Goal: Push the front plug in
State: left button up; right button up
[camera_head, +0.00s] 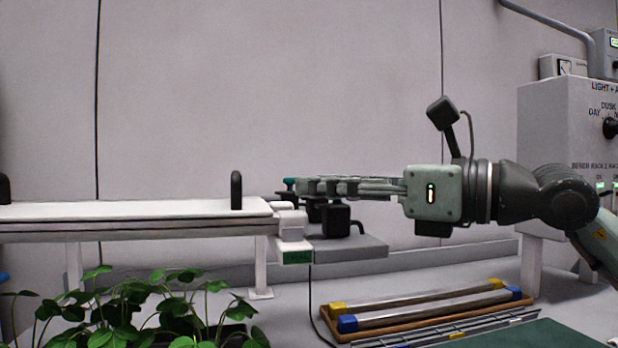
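A black plug block (336,218) with a short bent lead on its right side stands on a grey ledge (362,249) at the end of the light bar. A white socket end (292,222) with a green label below it is just to its left. My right gripper (298,187) comes in from the right, level, its fingers pointing left just above the black block. I see the fingers side-on, so their gap and any contact with the block cannot be told. Behind the fingers, dark parts and a small teal piece are partly hidden. My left gripper is out of view.
The long white light bar (120,211) with black handles (236,190) runs left. Leafy plants (150,312) stand below it. A wooden tray (335,327) with capped tubes lies on the bench beneath my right arm. A grey control box (560,140) stands at the right.

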jog(key=shift+x, duration=1.35)
grip_shut()
